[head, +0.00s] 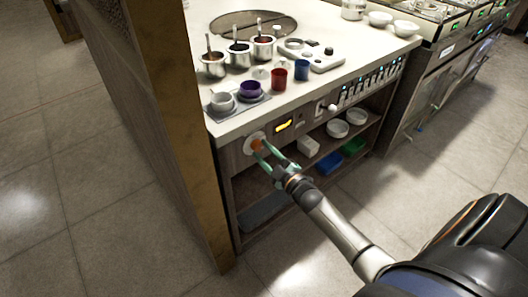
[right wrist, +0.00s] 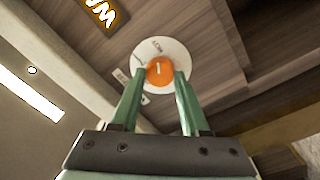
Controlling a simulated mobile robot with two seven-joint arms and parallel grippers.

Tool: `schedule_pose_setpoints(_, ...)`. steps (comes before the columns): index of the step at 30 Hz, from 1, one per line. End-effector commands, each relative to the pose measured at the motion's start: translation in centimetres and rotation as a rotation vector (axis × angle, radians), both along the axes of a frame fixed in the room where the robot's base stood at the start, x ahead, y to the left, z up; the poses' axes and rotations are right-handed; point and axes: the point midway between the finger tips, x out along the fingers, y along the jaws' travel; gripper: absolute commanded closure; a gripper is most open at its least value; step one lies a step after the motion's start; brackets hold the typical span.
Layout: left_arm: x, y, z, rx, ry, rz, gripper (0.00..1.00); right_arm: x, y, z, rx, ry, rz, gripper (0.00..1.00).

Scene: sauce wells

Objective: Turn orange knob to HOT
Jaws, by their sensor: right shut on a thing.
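The orange knob (head: 256,144) sits on a round white dial plate on the wooden front panel of the counter. In the right wrist view the orange knob (right wrist: 160,71) has a short white mark on its face, and the white dial plate (right wrist: 178,52) carries small lettering, partly hidden and too small to read surely. My right gripper (head: 264,150) has its two green fingers on either side of the knob and is shut on it. The right gripper (right wrist: 158,90) also shows from behind in the wrist view. My left gripper is not in view.
A yellow-lettered label (head: 283,126) and a white-knobbed lever (head: 332,108) are on the panel to the right. Above, the counter holds sauce pots (head: 239,53), a red cup (head: 279,79) and a blue cup (head: 302,70). A brown post (head: 185,130) stands close at left.

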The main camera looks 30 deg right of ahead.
Motion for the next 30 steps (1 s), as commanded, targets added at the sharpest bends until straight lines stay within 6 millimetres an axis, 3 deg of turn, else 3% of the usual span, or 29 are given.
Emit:
schedule_pose_setpoints(1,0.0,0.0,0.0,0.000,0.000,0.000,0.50,0.0,0.0,0.1,0.004,-0.001,0.000,1.00)
schedule_pose_setpoints(2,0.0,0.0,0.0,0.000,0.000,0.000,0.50,0.0,0.0,0.1,0.004,-0.002,0.000,0.53)
schedule_pose_setpoints(9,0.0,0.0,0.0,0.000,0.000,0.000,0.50,0.0,0.0,0.1,0.002,-0.001,0.000,0.26)
schedule_pose_setpoints(20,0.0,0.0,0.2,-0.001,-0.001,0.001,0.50,-0.6,0.0,0.0,0.001,0.001,0.000,0.25)
schedule_pose_setpoints(30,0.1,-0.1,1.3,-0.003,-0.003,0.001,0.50,-6.6,-0.3,-0.2,0.002,0.003,0.000,0.25)
